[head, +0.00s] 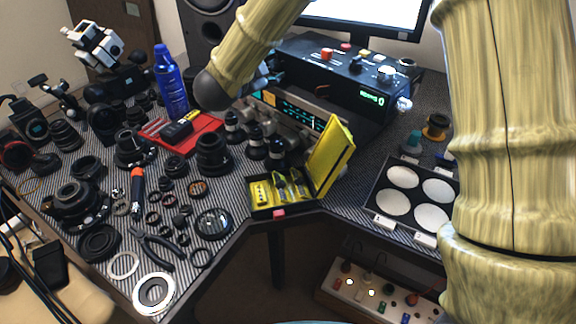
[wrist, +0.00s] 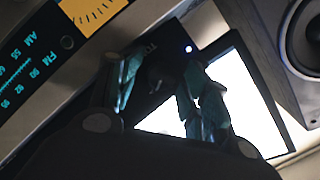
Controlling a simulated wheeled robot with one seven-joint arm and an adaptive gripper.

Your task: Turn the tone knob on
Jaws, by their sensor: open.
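A silver-fronted radio receiver (head: 288,112) with a lit blue-green dial stands at the back of the bench. Its AM/FM dial (wrist: 25,75) shows at the left in the wrist view. A dark, blurred knob shape (wrist: 166,70) shows between my fingers, beside a partly hidden label that begins "TO"; I cannot make out its pointer or whether I touch it. My gripper (wrist: 163,80) is open with a teal finger on each side of that shape. In the head view my gripper (head: 264,82) is at the receiver's left end, partly hidden by my arm.
A black unit (head: 340,75) with knobs and a green display sits above the receiver. A monitor (head: 365,14) and a speaker (head: 210,30) stand behind. Lens parts crowd the left bench.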

